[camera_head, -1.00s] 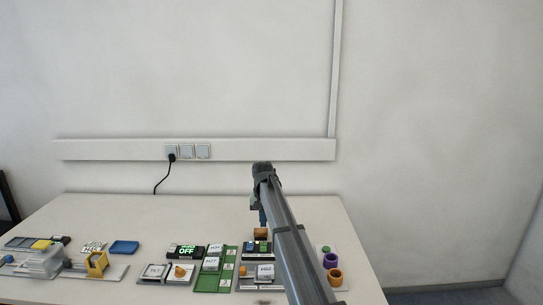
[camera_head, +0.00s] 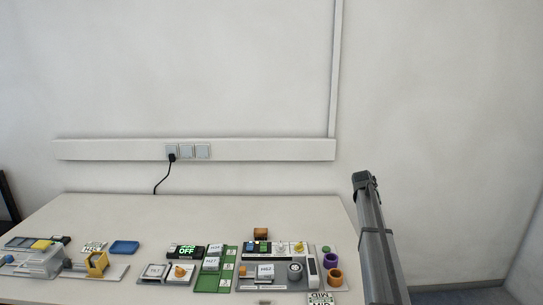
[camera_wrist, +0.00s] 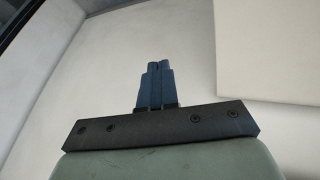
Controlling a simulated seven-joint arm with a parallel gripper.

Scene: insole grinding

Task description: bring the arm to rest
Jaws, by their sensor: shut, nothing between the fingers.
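My gripper (camera_wrist: 157,66) shows in the wrist view with its two blue fingers together and nothing between them. Behind the fingers there is only plain wall and a pale surface. In the head view my arm rises at the right, beyond the table's right edge. The fingers are hidden there. My gripper is clear of everything on the table (camera_head: 200,215).
A grey station (camera_head: 277,290) with knobs and a block stands at the table's right. Orange and purple cups (camera_head: 334,277) sit beside it, near my arm. A green tray (camera_head: 207,283), a display reading OFF (camera_head: 186,251) and a blue tray (camera_head: 124,247) lie further left. The table's back is clear.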

